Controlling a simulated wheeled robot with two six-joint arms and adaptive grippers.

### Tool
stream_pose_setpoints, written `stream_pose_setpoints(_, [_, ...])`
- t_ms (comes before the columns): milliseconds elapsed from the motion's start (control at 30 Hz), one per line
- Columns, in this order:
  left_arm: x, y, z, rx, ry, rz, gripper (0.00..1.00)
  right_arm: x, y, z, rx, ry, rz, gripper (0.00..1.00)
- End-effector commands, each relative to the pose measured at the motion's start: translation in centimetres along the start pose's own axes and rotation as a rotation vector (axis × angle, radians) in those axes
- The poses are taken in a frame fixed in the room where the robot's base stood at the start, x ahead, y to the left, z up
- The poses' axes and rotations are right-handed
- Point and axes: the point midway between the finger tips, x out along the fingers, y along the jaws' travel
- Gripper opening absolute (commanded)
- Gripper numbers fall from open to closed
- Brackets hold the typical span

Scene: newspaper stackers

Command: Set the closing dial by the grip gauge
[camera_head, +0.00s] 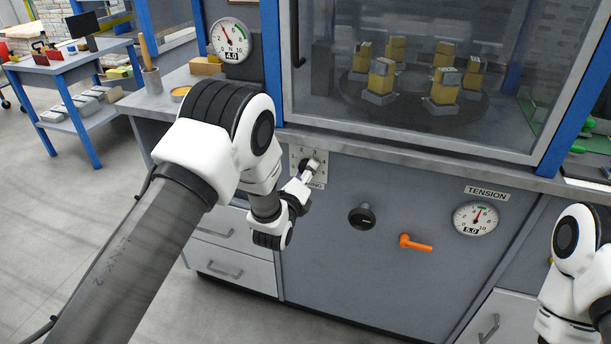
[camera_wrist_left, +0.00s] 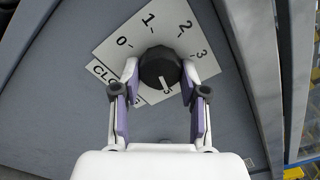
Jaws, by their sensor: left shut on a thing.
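The closing dial (camera_wrist_left: 157,66) is a black knob on a white plate (camera_wrist_left: 108,50) with the numbers 0, 1, 2 and 3 around it. Its white mark points down and slightly right in the left wrist view, away from the 0. My left gripper (camera_wrist_left: 160,84) is shut on the knob, one finger on each side. In the head view the left gripper (camera_head: 310,172) covers part of the plate. A round gauge (camera_head: 230,40) marked N, at the upper left, reads 4.0; I see no grip label on it. My right gripper is out of view.
A TENSION gauge (camera_head: 475,218) reads 5.0. A black knob (camera_head: 362,216) and an orange lever (camera_head: 415,243) sit on the front panel near the left gripper. A glass-fronted cabinet (camera_head: 400,130) holds several yellow-and-grey blocks. A blue-legged bench (camera_head: 90,150) stands at left.

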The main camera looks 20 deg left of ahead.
Motion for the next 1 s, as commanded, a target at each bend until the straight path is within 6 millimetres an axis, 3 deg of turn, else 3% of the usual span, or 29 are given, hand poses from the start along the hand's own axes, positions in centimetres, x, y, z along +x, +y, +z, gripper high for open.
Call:
stream_pose_setpoints(300, [-0.02, 0.12, -0.1, 0.124, 0.002, 0.0, 0.08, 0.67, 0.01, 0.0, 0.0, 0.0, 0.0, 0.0])
stream_pose_setpoints(800, [-0.03, 0.11, -0.07, 0.146, 0.002, 0.001, 0.08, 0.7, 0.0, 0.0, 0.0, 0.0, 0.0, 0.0])
stream_pose_setpoints(833, [-0.03, 0.11, -0.07, 0.146, 0.002, 0.001, 0.5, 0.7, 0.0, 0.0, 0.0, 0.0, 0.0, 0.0])
stream_pose_setpoints(867, [-0.03, 0.11, -0.07, 0.146, 0.002, 0.001, 0.61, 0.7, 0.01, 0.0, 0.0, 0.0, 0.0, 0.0])
stream_pose_setpoints(900, [-0.03, 0.11, -0.07, 0.145, 0.002, 0.001, 0.67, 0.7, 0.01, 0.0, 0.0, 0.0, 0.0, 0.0])
stream_pose_setpoints(1000, [-0.03, 0.1, -0.05, 0.145, 0.002, 0.001, 0.67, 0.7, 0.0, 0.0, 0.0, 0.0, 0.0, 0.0])
